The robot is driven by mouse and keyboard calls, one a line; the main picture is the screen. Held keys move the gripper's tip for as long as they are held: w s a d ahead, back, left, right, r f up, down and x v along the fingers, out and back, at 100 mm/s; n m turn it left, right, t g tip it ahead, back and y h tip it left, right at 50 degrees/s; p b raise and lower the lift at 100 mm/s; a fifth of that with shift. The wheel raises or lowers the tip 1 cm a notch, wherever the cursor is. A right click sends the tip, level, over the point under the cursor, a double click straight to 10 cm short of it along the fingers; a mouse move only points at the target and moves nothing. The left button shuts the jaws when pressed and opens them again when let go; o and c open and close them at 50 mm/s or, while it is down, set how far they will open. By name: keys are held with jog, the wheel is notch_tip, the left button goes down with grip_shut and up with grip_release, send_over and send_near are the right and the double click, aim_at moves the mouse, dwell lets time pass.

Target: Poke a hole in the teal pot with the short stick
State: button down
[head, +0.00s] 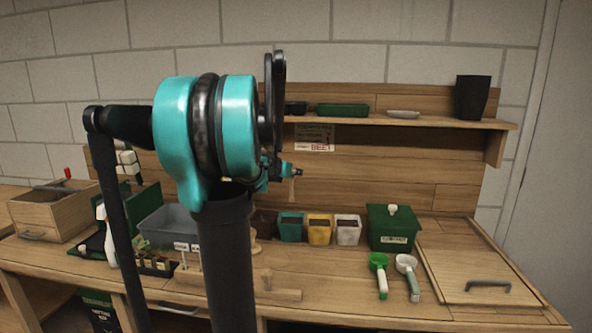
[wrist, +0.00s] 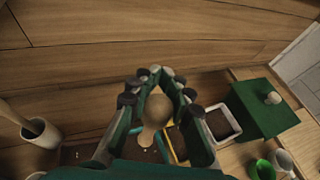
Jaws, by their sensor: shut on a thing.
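My gripper (wrist: 155,82) has green fingers with dark joints, closed around a pale wooden stick with a rounded knob (wrist: 157,108). In the head view my gripper (head: 277,175) is small and partly behind my arm. The stick (head: 292,187) shows below it, in the air above the pots. The teal pot (head: 291,229) stands on the bench, left of the yellow pot (head: 319,229), with dark soil inside. In the wrist view only a sliver of teal shows behind the fingers. The stick's lower tip is hard to make out.
A white pot (head: 347,230) stands right of the yellow one, then a green lidded box (head: 392,228). A shelf (head: 420,121) runs above. Green and white scoops (head: 379,274) lie in front. A grey bin (head: 168,226) stands left. A cup (wrist: 40,133) holds another stick.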

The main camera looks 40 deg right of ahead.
send_over(296, 218)
notch_tip(296, 218, down, 7)
dwell(0.6)
jog(key=shift+s+f, duration=0.1)
jog(key=shift+f, duration=2.05)
dwell(2.4)
notch_tip(296, 218, up, 12)
jog(key=shift+f, duration=0.15)
dwell(1.5)
